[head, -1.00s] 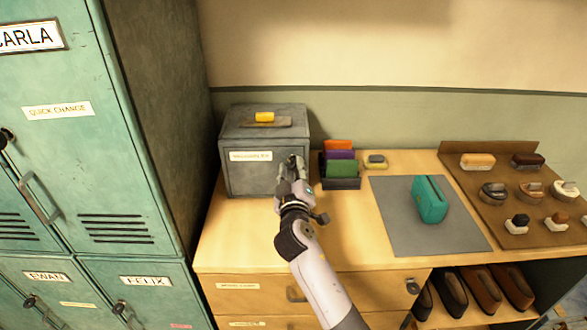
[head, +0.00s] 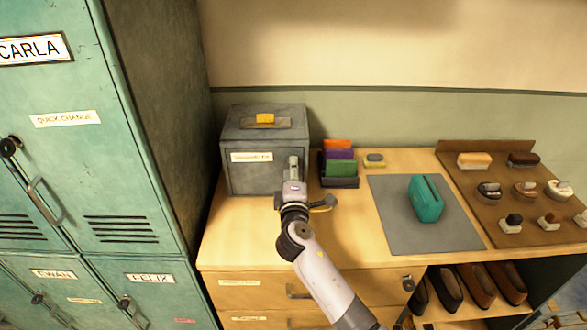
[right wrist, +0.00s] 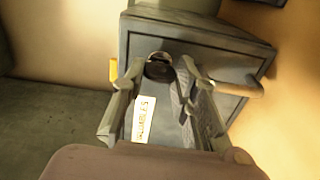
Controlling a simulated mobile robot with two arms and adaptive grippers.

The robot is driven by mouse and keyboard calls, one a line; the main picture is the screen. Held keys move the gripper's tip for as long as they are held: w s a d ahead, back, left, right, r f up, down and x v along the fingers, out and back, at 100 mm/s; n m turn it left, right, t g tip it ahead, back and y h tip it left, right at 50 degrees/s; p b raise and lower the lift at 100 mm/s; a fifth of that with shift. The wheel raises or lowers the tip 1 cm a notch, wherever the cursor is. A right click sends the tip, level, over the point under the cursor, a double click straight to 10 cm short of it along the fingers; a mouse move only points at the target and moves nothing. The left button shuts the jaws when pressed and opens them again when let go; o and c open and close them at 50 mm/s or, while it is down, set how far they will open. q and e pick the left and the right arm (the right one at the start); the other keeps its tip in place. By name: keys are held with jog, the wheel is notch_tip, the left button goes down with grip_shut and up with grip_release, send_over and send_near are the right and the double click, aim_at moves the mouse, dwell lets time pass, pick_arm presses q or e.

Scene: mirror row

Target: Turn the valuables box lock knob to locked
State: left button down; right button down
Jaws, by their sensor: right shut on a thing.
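The valuables box (head: 255,178) is a grey box on the wooden counter, with a pale label (head: 251,157) on its front. Its dark round lock knob (right wrist: 158,68) shows in the right wrist view between my fingers. In the head view my gripper covers the knob. My right gripper (head: 292,162) is at the right side of the box front, shut on the knob; it also shows in the right wrist view (right wrist: 160,72). The knob's exact setting cannot be read. My left gripper is not in view.
Green lockers (head: 75,150) stand close on the left.

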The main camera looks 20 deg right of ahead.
jog(key=shift+n, duration=0.4)
jog(key=c, duration=1.2)
grip_release()
jog(key=shift+c, duration=0.2)
jog(key=v, duration=1.2)
